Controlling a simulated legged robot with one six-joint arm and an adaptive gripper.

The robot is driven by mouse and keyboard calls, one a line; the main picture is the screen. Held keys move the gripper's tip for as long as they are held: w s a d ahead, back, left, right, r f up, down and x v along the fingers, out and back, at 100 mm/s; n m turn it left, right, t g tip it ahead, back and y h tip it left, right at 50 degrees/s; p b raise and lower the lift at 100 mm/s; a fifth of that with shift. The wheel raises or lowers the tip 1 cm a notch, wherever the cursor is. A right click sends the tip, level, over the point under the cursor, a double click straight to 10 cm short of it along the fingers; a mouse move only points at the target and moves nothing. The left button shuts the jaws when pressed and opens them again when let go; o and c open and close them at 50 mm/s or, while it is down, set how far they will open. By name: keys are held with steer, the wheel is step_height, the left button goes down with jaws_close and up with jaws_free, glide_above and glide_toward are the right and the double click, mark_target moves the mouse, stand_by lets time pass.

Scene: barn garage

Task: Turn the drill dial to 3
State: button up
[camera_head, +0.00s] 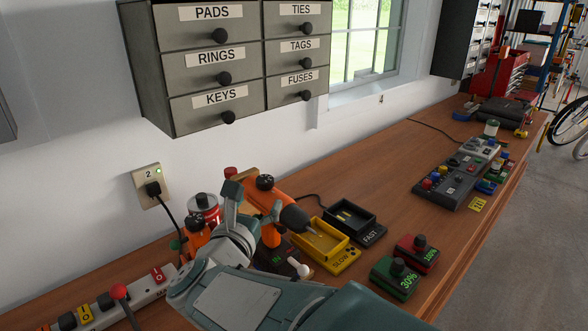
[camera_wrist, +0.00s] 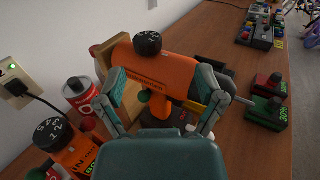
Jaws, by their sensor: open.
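The orange drill (camera_head: 292,213) stands on the bench with its bit pointing right. Its black dial (camera_head: 265,182) sits on top of the body; the dial also shows in the wrist view (camera_wrist: 148,42), with small white marks I cannot read surely. My gripper (camera_wrist: 157,72) is open, its two fingers spread in front of the drill body, below the dial in the picture. The dial is not between the fingertips. I cannot tell whether a finger touches the drill. In the head view my arm hides part of the drill's lower side.
A second orange device (camera_wrist: 75,148) with a black dial (camera_wrist: 52,132) stands at left, near a red can (camera_wrist: 80,92). A yellow SLOW tray (camera_head: 343,262) and black FAST tray (camera_head: 372,234) lie right of the drill. Green (camera_head: 398,279) and red (camera_head: 416,255) knob boxes stand farther right.

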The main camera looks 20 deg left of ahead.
mark_target(257, 183)
steer(key=w+a, duration=0.1)
steer(key=w, duration=0.1)
steer(key=w+a, duration=0.1)
steer(key=w, duration=0.2)
steer(key=w+a, duration=0.1)
steer(key=w, duration=0.1)
steer(key=shift+w+a+f, duration=0.2)
steer(key=shift+a+f, duration=0.1)
steer(key=shift+f, duration=0.1)
steer(key=shift+w+d, duration=0.1)
steer(key=shift+w, duration=0.2)
steer(key=shift+w+d+r, duration=0.1)
steer(key=shift+d+r, duration=0.05)
steer(key=shift+d, duration=0.3)
steer(key=shift+w+d+r, duration=0.1)
steer(key=shift+d, duration=0.3)
steer(key=shift+a+f, duration=0.1)
steer(key=shift+a, duration=0.3)
steer(key=c, duration=1.1)
steer(key=shift+s+a, duration=0.1)
steer(key=shift+a, duration=0.1)
steer(key=shift+c, duration=0.3)
steer(key=shift+d, duration=0.1)
